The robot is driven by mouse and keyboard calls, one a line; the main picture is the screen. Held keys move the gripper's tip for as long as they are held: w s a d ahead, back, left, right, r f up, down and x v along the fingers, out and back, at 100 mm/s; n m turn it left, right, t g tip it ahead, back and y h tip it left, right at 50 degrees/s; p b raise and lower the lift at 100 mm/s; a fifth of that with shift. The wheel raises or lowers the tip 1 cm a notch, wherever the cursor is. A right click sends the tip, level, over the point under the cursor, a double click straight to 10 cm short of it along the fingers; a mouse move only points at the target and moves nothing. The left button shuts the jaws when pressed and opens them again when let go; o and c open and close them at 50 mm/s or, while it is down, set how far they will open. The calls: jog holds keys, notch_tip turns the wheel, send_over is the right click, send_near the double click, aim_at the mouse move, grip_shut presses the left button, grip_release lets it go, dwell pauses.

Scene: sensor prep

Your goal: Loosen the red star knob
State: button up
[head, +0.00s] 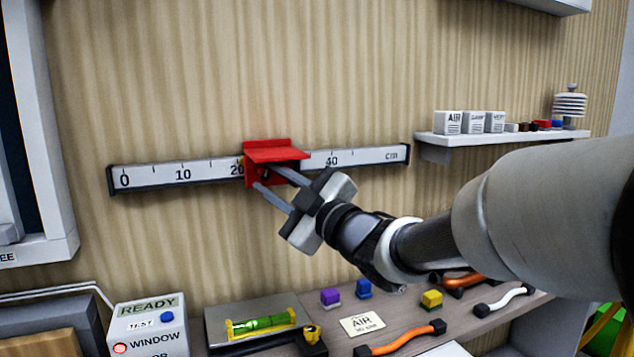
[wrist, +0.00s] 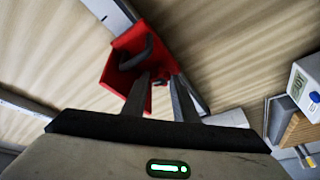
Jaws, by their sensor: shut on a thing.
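A red carriage (head: 272,152) with a flat top plate sits on the white ruler rail (head: 190,173), a little past the 20 mark. My gripper (head: 267,177) reaches it from the lower right, with both fingertips at the carriage's front. In the wrist view the red carriage (wrist: 120,58) is beyond the fingertips, with a dark curved part on it. A small red patch of the star knob (wrist: 160,77) shows between the fingers, which are shut on it with a gap between them. The knob's shape and most of its surface are hidden.
The rail is fixed to the ribbed wall. A shelf (head: 500,136) with small boxes is at the right. Below are a green level (head: 262,324), orange handles (head: 405,338), small coloured blocks and a READY box (head: 148,325). The wall above the rail is clear.

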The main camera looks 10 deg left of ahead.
jog(key=shift+r, duration=0.1)
dwell(0.3)
jog(key=o, duration=1)
